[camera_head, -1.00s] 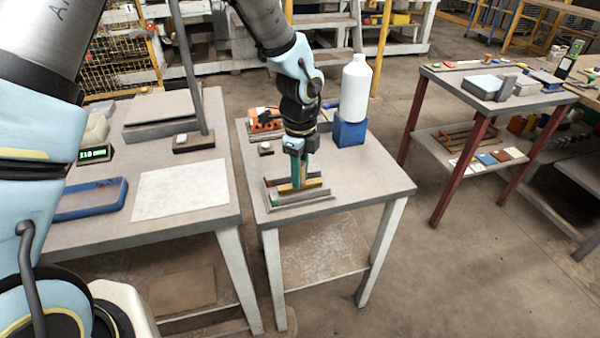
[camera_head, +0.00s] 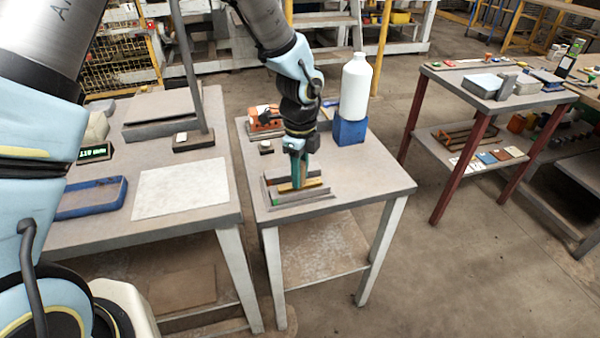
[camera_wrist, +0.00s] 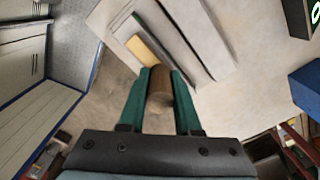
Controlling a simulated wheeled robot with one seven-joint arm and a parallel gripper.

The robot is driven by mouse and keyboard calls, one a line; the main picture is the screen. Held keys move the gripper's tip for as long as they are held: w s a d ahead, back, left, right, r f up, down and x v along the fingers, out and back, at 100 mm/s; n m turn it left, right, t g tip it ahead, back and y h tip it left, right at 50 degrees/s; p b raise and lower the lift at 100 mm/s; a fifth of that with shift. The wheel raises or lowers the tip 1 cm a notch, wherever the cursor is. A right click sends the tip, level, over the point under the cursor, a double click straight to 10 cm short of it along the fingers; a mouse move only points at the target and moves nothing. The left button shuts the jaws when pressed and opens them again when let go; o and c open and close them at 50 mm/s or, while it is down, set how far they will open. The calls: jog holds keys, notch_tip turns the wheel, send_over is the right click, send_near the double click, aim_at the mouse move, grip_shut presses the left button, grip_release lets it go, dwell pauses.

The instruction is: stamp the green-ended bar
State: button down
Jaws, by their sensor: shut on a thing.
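My gripper (camera_head: 299,178) points down over a grey fixture (camera_head: 307,205) near the front of the middle table. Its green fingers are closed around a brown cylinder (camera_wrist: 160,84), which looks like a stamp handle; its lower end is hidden. A yellowish bar (camera_head: 313,184) lies in the fixture, just under and beside the fingertips. It also shows in the wrist view (camera_wrist: 146,50). A small green patch (camera_head: 274,199) shows at the fixture's left end. I cannot tell whether the held cylinder touches the bar.
An orange hollow brick (camera_head: 264,118) and a small dark block with a light top (camera_head: 266,147) stand behind the fixture. A white bottle (camera_head: 355,88) stands on a blue block (camera_head: 349,131) to the right. The table's front right is clear. A blue tray (camera_head: 92,198) lies on the left table.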

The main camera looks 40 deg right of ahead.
dwell(0.6)
notch_tip(320, 180, up, 7)
jog(key=p, duration=0.6)
jog(key=shift+s, duration=0.1)
